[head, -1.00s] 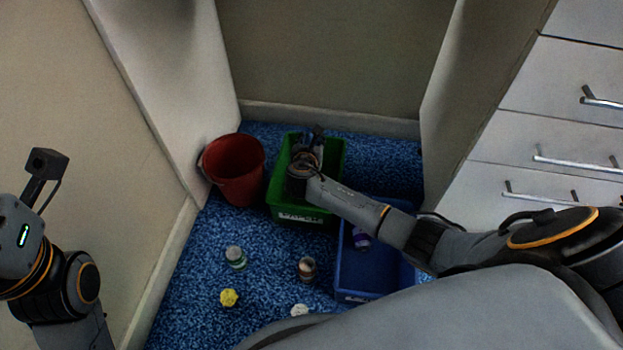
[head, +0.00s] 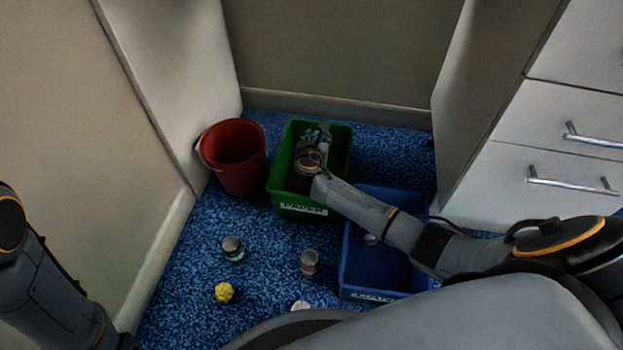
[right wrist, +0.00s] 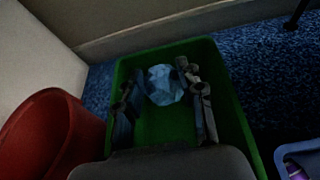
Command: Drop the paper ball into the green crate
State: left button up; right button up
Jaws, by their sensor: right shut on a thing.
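The green crate (head: 278,196), with a white label reading PAPER, stands on the blue carpet near the back wall. My right gripper (head: 318,130) is over the crate, pointing down into it. In the right wrist view a pale blue crumpled paper ball (right wrist: 163,85) sits between the fingertips of my right gripper (right wrist: 160,88), with the green crate's floor (right wrist: 165,125) behind it. The gripper is shut on the ball. In the head view the gripper hides the ball. My left arm shows at the lower left, but its gripper is out of frame.
A red bucket (head: 236,165) stands left of the crate. A blue crate (head: 375,296) stands at its front right, partly behind my right arm. Two cans (head: 232,248) (head: 309,263), a yellow crumpled ball (head: 224,292) and a whitish item (head: 300,305) lie in front on the carpet.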

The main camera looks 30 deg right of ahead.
jog(key=o, duration=0.8)
jog(key=v, duration=1.2)
jog(key=shift+a, duration=0.1)
